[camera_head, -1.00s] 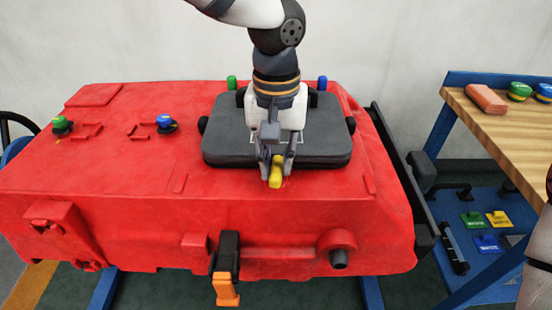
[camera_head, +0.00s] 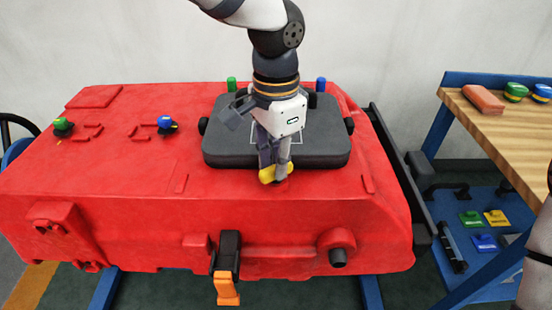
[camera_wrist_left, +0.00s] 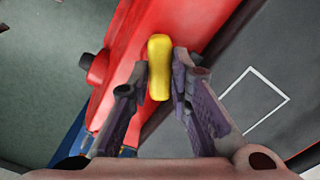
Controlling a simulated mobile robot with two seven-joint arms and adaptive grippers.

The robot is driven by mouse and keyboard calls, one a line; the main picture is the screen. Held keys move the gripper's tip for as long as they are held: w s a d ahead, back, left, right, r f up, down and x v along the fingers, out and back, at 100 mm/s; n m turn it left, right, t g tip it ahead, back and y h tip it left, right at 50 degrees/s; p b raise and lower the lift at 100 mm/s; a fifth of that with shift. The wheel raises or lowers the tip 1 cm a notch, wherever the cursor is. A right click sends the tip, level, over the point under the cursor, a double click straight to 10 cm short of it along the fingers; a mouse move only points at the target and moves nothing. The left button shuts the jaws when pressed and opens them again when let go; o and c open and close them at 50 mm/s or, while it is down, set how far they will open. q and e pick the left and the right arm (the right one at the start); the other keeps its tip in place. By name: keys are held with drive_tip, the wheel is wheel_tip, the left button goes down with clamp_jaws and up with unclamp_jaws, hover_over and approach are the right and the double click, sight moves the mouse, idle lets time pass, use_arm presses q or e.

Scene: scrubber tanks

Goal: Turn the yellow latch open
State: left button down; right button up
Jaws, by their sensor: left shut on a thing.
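The yellow latch (camera_head: 267,173) sits at the front edge of the dark grey lid (camera_head: 225,151) on the red tank (camera_head: 120,190). It lies slanted across the edge in the head view. My left gripper (camera_head: 274,171) comes down from above and is shut on the latch, one finger on each side. In the left wrist view the latch (camera_wrist_left: 159,66) shows as a yellow bar between the fingertips of the left gripper (camera_wrist_left: 161,80). The fingers partly hide the latch in the head view. My right gripper is out of view.
A green post (camera_head: 232,84) and a blue post (camera_head: 320,84) stand behind the lid. A black and orange clasp (camera_head: 228,270) hangs on the tank's front. A wooden bench (camera_head: 510,125) with a red block (camera_head: 484,101) stands at the right.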

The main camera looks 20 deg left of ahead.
use_arm(q)
drive_tip(key=m, duration=0.6)
drive_tip(key=shift+m, duration=0.3)
idle(0.4)
drive_tip(key=c, duration=1.5)
unclamp_jaws()
wheel_tip(320, 180, up, 12)
